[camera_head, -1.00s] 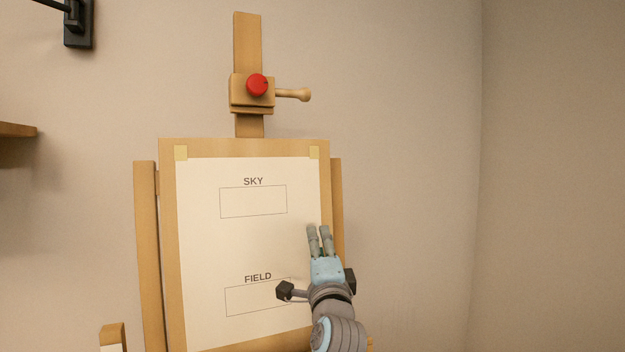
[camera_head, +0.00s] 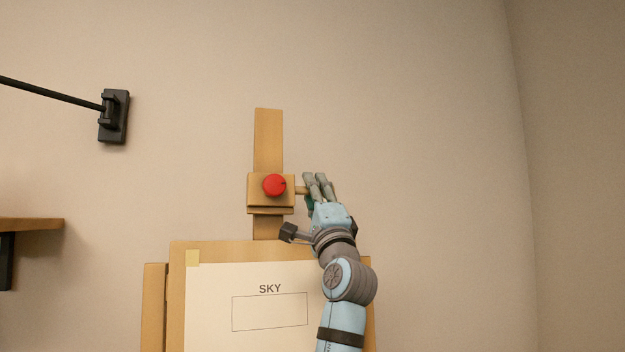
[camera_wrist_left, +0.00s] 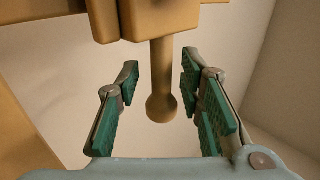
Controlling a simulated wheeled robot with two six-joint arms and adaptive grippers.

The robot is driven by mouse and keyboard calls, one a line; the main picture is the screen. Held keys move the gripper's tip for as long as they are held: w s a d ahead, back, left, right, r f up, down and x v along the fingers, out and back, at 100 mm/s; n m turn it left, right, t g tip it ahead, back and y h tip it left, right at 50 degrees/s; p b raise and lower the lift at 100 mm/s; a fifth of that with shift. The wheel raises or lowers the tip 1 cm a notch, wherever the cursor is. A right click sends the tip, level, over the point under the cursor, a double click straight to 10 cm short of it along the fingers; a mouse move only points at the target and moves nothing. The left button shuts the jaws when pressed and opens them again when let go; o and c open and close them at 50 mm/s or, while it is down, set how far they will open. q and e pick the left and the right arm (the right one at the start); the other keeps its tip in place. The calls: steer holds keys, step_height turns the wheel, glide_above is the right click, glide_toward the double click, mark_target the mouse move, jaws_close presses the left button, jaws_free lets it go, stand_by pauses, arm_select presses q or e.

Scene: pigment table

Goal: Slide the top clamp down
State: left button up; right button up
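The top clamp (camera_head: 256,205) is a wooden block with a red knob (camera_head: 274,185) on the easel's upright mast (camera_head: 268,138), above the board. Its wooden handle (camera_head: 300,190) sticks out to the right. In the left wrist view the handle (camera_wrist_left: 162,75) ends in a round tip and lies between the green-padded fingers. My left gripper (camera_head: 316,181) is open around the handle, with a gap on both sides; it also shows in the left wrist view (camera_wrist_left: 160,88). In the head view its fingers hide the handle's end. My right gripper is not in view.
The board (camera_head: 220,251) with a paper sheet (camera_head: 215,280) marked SKY stands below the clamp. A strip of bare mast separates clamp and board. A black wall bracket (camera_head: 113,117) and a wooden shelf (camera_head: 30,225) are at the left. The wall right of the mast is clear.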

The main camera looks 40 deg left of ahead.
arm_select(q)
steer(key=shift+w+a+r, duration=0.2)
steer(key=shift+a+r, duration=0.05)
steer(key=shift+a, duration=0.15)
steer(key=shift+s, duration=0.35)
jaws_close()
step_height(320, 180, down, 6)
steer(key=b, duration=0.4)
steer(key=shift+d, duration=0.25)
steer(key=shift+s, duration=0.15)
jaws_free()
steer(key=shift+d, duration=0.1)
